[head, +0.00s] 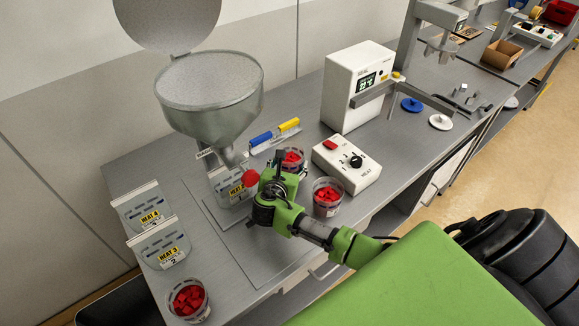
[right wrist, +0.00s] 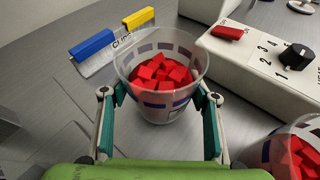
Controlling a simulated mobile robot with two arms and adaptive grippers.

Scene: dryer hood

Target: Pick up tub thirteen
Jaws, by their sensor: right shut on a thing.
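A clear tub (head: 291,156) of red cubes stands behind my right gripper (head: 284,172) in the head view, partly hidden by it. In the right wrist view the same tub (right wrist: 162,98) sits between the two teal-padded fingers of the right gripper (right wrist: 160,112), which is shut on it. The tub looks upright; I cannot tell whether it touches the table. No number on it can be read. A second tub of red cubes (head: 327,197) stands in front of the control box, and a third (head: 188,300) at the near left table corner. My left gripper is not in view.
A metal hopper (head: 212,95) with a red knob stands behind the gripper. The HEAT control box (head: 346,165) is close on the right, and a blue-and-yellow clip holder (head: 275,134) lies behind the held tub.

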